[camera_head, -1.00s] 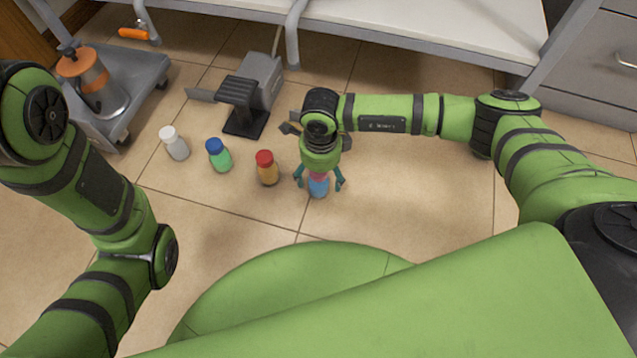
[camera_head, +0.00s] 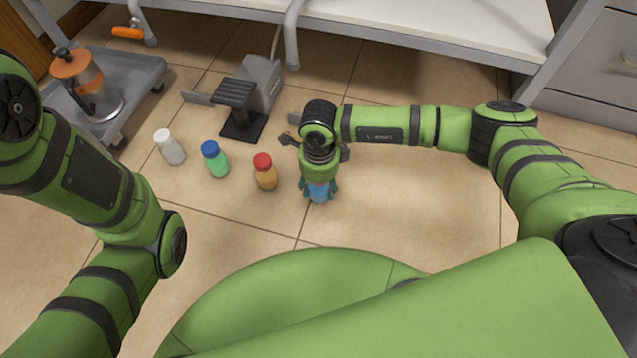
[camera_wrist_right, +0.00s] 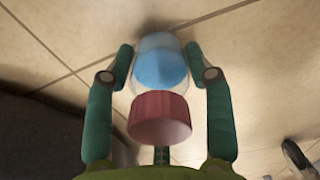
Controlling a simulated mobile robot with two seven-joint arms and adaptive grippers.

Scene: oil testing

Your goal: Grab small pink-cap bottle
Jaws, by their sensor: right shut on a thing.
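The small pink-cap bottle stands on the tiled floor under my right gripper. It has clear walls and blue contents (camera_head: 319,194). In the right wrist view its pink cap (camera_wrist_right: 160,118) is nearest the camera and the blue contents (camera_wrist_right: 160,68) lie beyond. My right gripper (camera_head: 319,190) points down over it and is shut on it, one finger on each side; the fingers also show in the right wrist view (camera_wrist_right: 158,65). In the head view the gripper hides the cap. My left arm is at the left of the head view; its gripper is out of the picture.
Left of the held bottle stand a red-cap bottle (camera_head: 265,172), a blue-cap bottle (camera_head: 215,159) and a white-cap bottle (camera_head: 169,147). Behind them is a grey device with a black foot pedal (camera_head: 237,106). A cart (camera_head: 146,74) carries an orange-lidded metal container (camera_head: 89,82). Floor to the right is free.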

